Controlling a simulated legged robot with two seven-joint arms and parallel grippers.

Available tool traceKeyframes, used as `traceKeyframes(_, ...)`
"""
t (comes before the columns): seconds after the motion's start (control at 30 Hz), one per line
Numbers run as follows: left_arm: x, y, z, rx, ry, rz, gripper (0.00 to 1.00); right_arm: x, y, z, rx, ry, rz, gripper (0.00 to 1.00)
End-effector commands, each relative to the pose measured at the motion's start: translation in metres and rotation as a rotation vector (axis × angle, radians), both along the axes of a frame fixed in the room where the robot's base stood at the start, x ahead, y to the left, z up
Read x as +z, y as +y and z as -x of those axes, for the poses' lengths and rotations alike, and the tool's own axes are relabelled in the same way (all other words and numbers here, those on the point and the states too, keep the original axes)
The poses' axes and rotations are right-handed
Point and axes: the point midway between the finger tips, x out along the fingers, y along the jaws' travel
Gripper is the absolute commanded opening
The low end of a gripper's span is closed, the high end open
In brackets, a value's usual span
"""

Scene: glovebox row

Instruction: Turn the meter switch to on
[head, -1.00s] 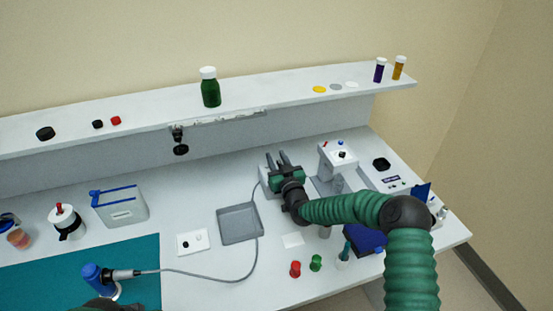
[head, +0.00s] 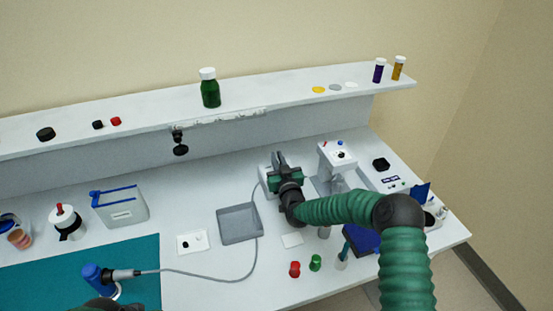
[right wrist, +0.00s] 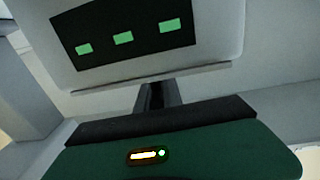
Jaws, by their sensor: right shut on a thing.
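The meter is a pale box (head: 265,175) mostly hidden behind my right gripper in the head view. In the right wrist view its dark display (right wrist: 125,35) shows green lit marks on a pale face. My right gripper (head: 279,157) is at the meter, its fingers close together; in the right wrist view the dark fingers (right wrist: 154,95) reach under the face's lower edge. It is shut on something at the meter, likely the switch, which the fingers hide. A dark green part of my left arm shows at the bottom left edge; its fingers cannot be made out.
A white instrument (head: 338,160) stands close right of the gripper. Red (head: 295,269) and green (head: 315,263) caps stand in front.

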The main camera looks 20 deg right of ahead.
Motion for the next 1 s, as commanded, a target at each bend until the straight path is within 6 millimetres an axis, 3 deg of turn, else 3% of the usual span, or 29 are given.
traceKeyframes(0.6, 0.002, 0.000, 0.000, 0.000, 0.000, 0.000, 1.00, 0.001, -0.012, 0.003, -0.386, -0.003, 0.000, 0.00)
traceKeyframes(1.0, 0.000, 0.000, 0.000, 0.000, 0.000, 0.000, 1.00, 0.002, -0.015, 0.004, -0.472, -0.003, 0.001, 0.00)
